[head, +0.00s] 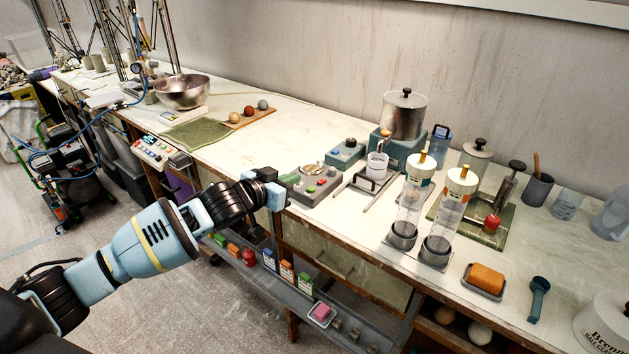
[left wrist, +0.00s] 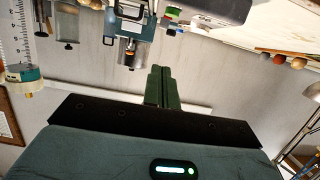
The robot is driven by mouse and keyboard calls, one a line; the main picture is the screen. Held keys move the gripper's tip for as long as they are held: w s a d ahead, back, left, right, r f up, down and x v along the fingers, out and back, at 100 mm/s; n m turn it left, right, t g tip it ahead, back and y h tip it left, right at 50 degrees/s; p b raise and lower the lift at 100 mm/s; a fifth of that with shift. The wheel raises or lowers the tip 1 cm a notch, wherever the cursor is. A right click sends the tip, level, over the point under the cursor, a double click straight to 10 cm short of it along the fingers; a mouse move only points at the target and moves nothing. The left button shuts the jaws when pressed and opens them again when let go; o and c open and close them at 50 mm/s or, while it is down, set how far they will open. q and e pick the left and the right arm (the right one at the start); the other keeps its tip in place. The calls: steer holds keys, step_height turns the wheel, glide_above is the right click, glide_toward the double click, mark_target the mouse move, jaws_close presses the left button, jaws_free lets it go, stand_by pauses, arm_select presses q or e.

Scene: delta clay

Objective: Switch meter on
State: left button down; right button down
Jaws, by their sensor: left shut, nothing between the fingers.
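A grey box (head: 312,184) with a round dial on top and small red and green buttons on its sloped front sits at the table's front edge in the head view. It looks like the meter, but I cannot read a label or tell whether it is on. My left gripper (head: 289,180) is shut and empty, at the left side of this box and close to it; I cannot tell whether they touch. In the left wrist view the closed dark green fingers (left wrist: 163,88) point away from the camera. My right gripper is not in view.
A small teal box (head: 347,151) with a dark knob stands behind the grey box. A shelf of small boxes (head: 287,272) runs below.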

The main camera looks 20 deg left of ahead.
arm_select(q)
steer(key=shift+w+a+r, duration=0.1)
steer(key=shift+w+r, duration=0.05)
steer(key=shift+r, duration=0.05)
steer(key=shift+r, duration=0.1)
